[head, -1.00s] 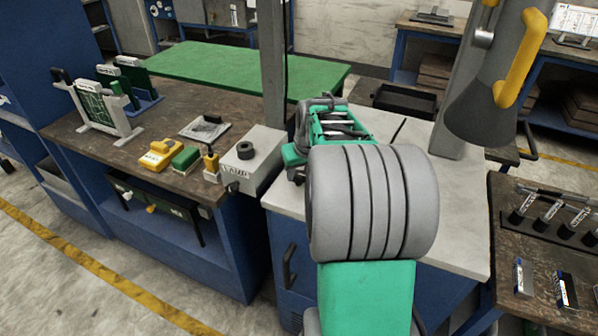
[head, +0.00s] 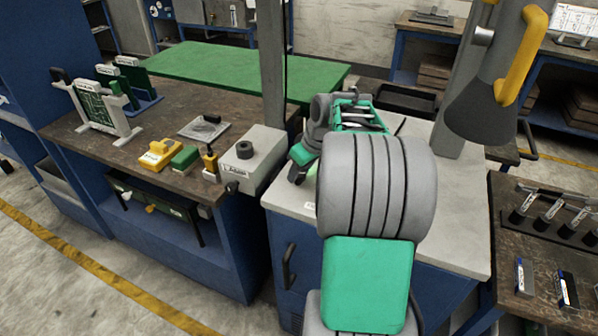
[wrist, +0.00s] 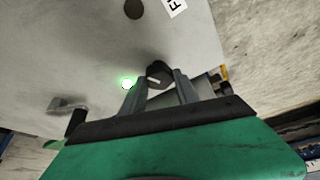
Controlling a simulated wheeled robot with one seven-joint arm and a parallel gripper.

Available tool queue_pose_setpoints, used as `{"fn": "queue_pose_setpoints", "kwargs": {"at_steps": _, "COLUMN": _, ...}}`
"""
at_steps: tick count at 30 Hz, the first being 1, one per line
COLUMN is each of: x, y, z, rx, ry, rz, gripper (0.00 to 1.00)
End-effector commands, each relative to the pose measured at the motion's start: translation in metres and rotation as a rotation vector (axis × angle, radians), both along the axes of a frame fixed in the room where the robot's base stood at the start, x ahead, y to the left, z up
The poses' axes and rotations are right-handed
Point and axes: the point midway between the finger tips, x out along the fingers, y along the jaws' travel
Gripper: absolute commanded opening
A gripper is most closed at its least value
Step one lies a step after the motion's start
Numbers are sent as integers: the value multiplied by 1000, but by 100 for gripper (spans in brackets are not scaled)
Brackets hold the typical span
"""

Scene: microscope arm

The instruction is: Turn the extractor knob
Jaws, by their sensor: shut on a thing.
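A dark round knob with a pale pointer line (wrist: 154,75) stands on a pale panel in the wrist view. My gripper (wrist: 159,84) has one finger on each side of it and is shut on it. A lit green lamp (wrist: 127,84) glows on the panel just left of the knob. In the head view my gripper (head: 297,172) is low over the left front of the pale bench top (head: 455,225), and my arm hides the knob there. The grey extractor hood (head: 482,112) with its yellow handle hangs at the upper right.
A grey box with a black dial (head: 245,150) stands just left of my gripper. A second dark round part (wrist: 133,8) and a cropped label (wrist: 174,6) lie farther along the panel. A black tray (head: 405,100) sits behind my arm. The bench top right of my arm is clear.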

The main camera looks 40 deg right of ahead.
Motion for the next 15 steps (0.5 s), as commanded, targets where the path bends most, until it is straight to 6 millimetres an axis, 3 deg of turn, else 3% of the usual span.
{"fn": "queue_pose_setpoints", "kwargs": {"at_steps": 15, "x": 1, "y": -4, "z": 2, "rx": 2, "ry": 1, "rz": 489, "gripper": 0}}
